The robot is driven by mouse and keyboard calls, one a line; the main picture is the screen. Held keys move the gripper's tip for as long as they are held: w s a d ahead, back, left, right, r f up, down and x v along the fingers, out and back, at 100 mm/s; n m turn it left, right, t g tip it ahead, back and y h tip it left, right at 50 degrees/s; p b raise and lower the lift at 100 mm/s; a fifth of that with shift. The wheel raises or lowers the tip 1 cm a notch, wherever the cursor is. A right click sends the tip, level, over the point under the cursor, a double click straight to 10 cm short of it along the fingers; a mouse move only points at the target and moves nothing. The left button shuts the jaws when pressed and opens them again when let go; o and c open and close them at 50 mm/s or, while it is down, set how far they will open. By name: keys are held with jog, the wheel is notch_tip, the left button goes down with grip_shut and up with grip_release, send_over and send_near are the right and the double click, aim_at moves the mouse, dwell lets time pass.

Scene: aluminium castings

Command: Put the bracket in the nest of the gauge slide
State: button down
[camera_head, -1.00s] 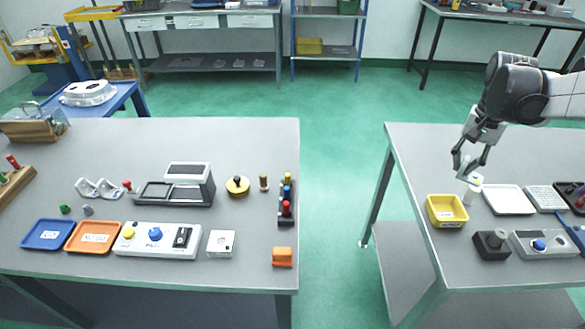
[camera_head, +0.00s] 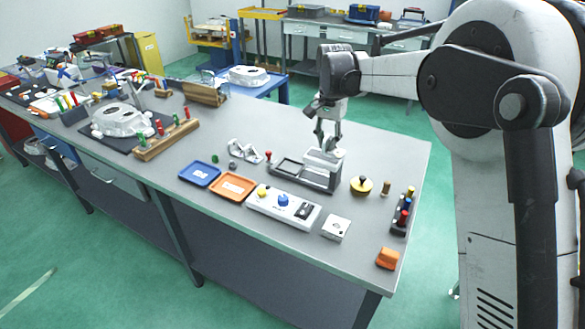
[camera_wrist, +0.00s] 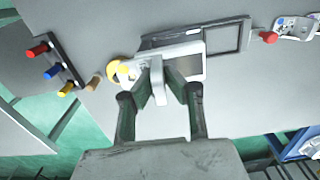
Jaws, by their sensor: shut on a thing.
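My gripper (camera_head: 328,138) is above the display end of the gauge slide on the left-hand table. In the wrist view my gripper (camera_wrist: 160,88) is shut on a small pale piece, taken as the bracket (camera_wrist: 157,78); the fingers hide much of it. The gauge slide (camera_head: 290,176) is a dark grey base with a framed recess at its left and a raised light display block at its right. In the wrist view the recess of the gauge slide (camera_wrist: 228,38) lies up and right of the fingers. I cannot tell whether the held piece touches the block.
Silver castings (camera_head: 244,151) and a red knob stand left of the slide. A brass-coloured disc (camera_head: 361,186) and a rack of coloured pegs (camera_head: 404,212) are to its right. A control box (camera_head: 284,207), orange tray (camera_head: 233,186) and blue tray (camera_head: 200,174) lie in front.

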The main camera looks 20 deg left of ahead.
jog(key=s+a+f, duration=0.1)
jog(key=s+a, duration=0.2)
jog(key=a, duration=0.7)
jog(key=s+a+f, duration=0.1)
jog(key=s+a, duration=0.1)
jog(key=a, duration=0.8)
send_over(285, 164)
notch_tip(285, 164, down, 6)
jog(key=shift+s+f+p, duration=0.15)
jog(key=shift+f+p, duration=0.1)
jog(key=shift+p, duration=0.1)
jog(key=shift+f, duration=2)
jog(key=shift+f, duration=0.2)
jog(key=c, duration=1.8)
grip_release()
jog(key=shift+c, duration=0.2)
jog(key=shift+o, duration=0.3)
jog(key=shift+r, duration=0.15)
